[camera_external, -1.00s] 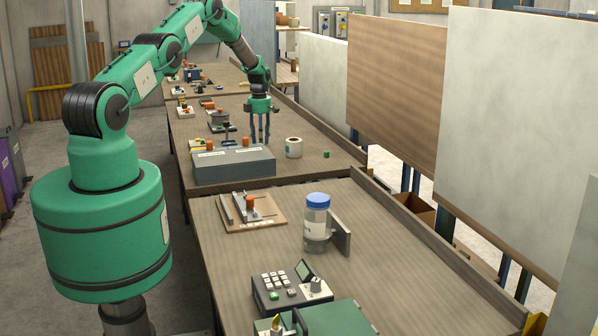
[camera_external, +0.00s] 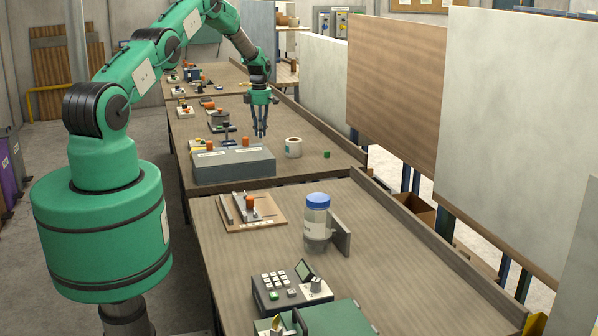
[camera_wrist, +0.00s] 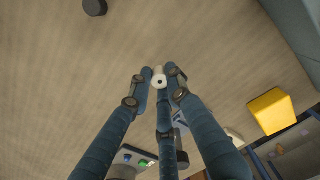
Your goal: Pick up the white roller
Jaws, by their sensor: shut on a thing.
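My gripper (camera_external: 260,134) hangs over the far table, behind the grey box and left of a white roll with a label. Its three blue fingers are drawn together. In the wrist view, my gripper (camera_wrist: 158,82) is shut on the small white roller (camera_wrist: 159,73), whose pale round end with a dark centre shows between the fingertips. Most of the roller is hidden by the fingers. I cannot make the roller out in the external view.
The grey box (camera_external: 235,166) and the white roll (camera_external: 293,147) stand close in front of my gripper. A small green block (camera_external: 326,154) lies to the right. The wrist view shows a yellow block (camera_wrist: 270,111) and a dark round piece (camera_wrist: 95,7).

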